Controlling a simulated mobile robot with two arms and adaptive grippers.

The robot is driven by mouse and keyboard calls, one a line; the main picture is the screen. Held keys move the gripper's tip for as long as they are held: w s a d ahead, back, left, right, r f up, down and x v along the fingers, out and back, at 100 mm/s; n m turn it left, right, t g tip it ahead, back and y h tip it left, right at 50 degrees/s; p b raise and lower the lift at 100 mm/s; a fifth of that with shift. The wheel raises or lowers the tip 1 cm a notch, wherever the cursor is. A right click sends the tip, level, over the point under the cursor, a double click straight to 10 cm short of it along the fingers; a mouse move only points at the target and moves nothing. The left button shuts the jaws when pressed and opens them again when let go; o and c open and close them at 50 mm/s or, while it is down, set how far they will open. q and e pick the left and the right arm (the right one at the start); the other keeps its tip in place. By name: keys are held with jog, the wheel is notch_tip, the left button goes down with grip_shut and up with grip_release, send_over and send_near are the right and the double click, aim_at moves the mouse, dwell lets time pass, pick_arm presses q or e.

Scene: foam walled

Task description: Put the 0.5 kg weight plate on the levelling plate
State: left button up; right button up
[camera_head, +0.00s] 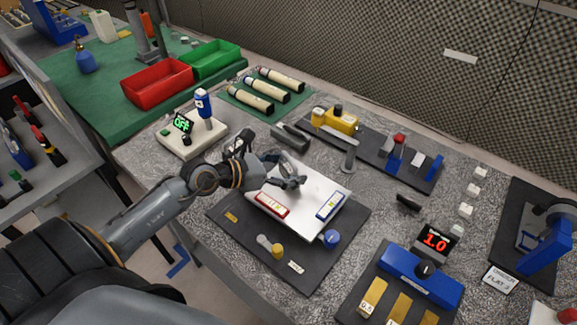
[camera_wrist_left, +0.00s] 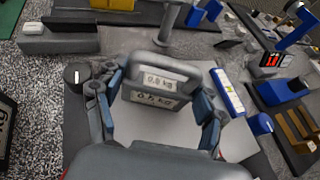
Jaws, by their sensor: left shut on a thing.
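My left gripper (camera_head: 287,181) is over the white levelling plate (camera_head: 302,218), which sits on a dark base. In the left wrist view my left gripper (camera_wrist_left: 163,98) is shut on the grey weight plate (camera_wrist_left: 148,97), which has a handle and a "0.5 kg" label. The weight is upright between the fingers, with the white levelling plate (camera_wrist_left: 165,128) beneath it. I cannot tell whether it touches the plate. In the head view the gripper mostly hides the weight. My right gripper is not in view.
A red-ended level (camera_head: 271,205) and a blue-ended level (camera_head: 331,206) lie on the plate's edges. A blue knob (camera_head: 331,239) and a yellow knob (camera_head: 277,251) stand at its front. A blue device (camera_head: 420,278) and a dark fixture strip (camera_head: 375,155) are nearby.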

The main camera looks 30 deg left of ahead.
pick_arm(q)
jog(key=o, duration=1.6)
jog(key=shift+f, duration=0.1)
jog(key=shift+o, duration=0.2)
jog(key=shift+r, duration=0.25)
jog(key=shift+s+a+f, duration=0.1)
jog(key=shift+s+a, duration=0.1)
jog(key=shift+s, duration=0.05)
jog(key=b+v, duration=0.2)
jog(key=v, duration=0.8)
jog(key=shift+s+a, duration=0.15)
jog(key=shift+s, duration=0.05)
jog(key=shift+s+a+r, duration=0.2)
jog(key=shift+s+r, duration=0.15)
jog(key=shift+r, duration=0.05)
